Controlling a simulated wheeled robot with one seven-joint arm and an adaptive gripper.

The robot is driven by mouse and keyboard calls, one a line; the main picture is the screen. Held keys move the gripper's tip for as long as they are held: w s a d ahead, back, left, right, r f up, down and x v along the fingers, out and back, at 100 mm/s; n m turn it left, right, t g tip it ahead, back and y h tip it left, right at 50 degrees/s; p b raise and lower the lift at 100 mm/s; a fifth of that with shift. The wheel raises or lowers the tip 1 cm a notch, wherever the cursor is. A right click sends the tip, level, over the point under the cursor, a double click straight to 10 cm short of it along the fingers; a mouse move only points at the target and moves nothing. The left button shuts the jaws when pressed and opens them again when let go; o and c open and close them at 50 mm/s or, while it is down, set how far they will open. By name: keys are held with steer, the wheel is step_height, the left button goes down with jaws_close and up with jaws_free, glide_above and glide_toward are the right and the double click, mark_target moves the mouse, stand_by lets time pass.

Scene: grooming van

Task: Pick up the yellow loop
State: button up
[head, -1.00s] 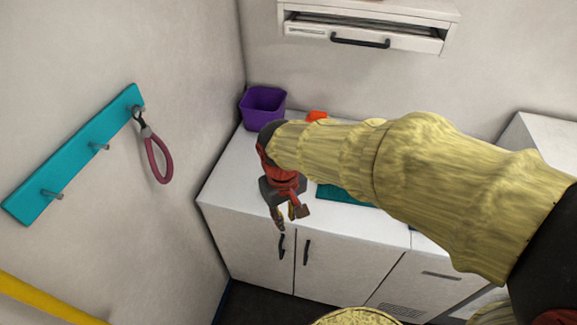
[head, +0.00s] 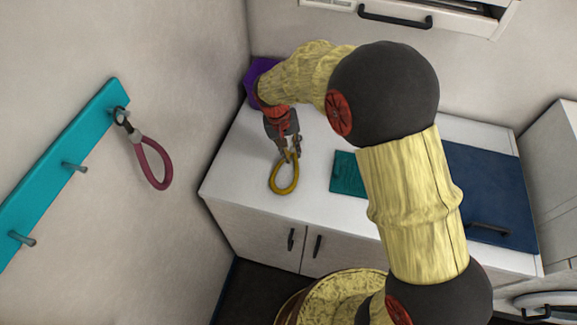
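The yellow loop (head: 274,186) shows in the head view over the left part of the white counter top, near its front edge. My gripper (head: 289,155) points down at the upper end of the loop, and its fingertips overlap that end. I cannot tell whether the fingers are closed on it or only around it. I also cannot tell whether the loop rests on the counter or hangs just above it.
A purple bin (head: 254,80) stands at the back left corner, partly behind my arm. A teal mat (head: 346,175) and a dark blue panel (head: 492,190) lie to the right. A teal hook rail (head: 60,172) on the left wall holds a dark pink loop (head: 153,165).

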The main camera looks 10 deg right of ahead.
mark_target(295, 164)
steer(key=shift+s+d+f, duration=0.1)
steer(key=shift+s+f, duration=0.1)
steer(key=shift+f, duration=0.4)
steer(key=b+x, duration=0.1)
steer(key=x, duration=0.3)
steer(key=c, duration=0.3)
jaws_close()
